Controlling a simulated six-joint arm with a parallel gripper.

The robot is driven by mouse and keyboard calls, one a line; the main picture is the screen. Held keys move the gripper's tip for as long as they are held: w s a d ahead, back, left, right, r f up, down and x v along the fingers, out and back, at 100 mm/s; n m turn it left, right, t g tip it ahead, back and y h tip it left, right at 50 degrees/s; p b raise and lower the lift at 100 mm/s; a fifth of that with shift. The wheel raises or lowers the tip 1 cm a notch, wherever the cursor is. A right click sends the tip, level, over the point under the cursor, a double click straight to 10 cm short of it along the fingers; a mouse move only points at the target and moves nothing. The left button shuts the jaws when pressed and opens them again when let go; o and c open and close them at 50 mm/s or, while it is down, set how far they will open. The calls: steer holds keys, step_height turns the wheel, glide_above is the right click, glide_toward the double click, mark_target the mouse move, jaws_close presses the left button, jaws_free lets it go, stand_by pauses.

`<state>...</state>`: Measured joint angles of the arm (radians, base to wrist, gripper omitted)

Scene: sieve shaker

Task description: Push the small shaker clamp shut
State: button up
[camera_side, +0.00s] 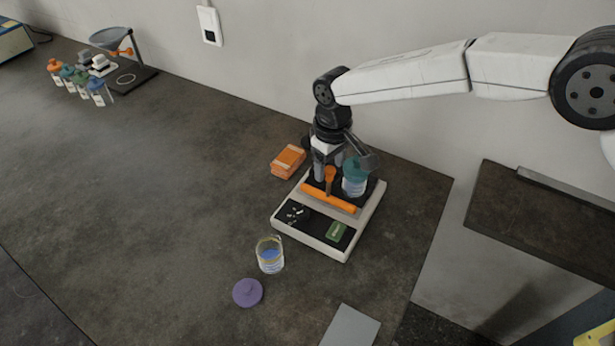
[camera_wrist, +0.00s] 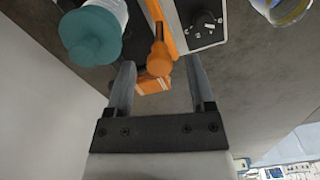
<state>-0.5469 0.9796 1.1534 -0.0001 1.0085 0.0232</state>
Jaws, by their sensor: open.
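The small shaker (camera_side: 375,205) is a pale box with a dark front panel and stands on the bench. Its orange clamp has a bar (camera_side: 328,199) across the front of the dark platform and a knobbed handle (camera_side: 330,175) standing up from it. A clear bottle with a teal lid (camera_side: 355,166) stands on the platform to the right of the handle. My gripper (camera_side: 340,165) points down just behind the handle. In the wrist view my gripper (camera_wrist: 160,65) is open and empty, with the orange knob (camera_wrist: 160,60) showing between its fingertips. I cannot tell whether they touch.
An orange box (camera_side: 288,161) lies behind the shaker on the left. A beaker of blue liquid (camera_side: 270,254) and a purple lid (camera_side: 248,292) are in front. Several bottles (camera_side: 83,82) and a stand (camera_side: 130,78) are far left.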

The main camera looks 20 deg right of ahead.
jaws_close()
stand_by(1.3)
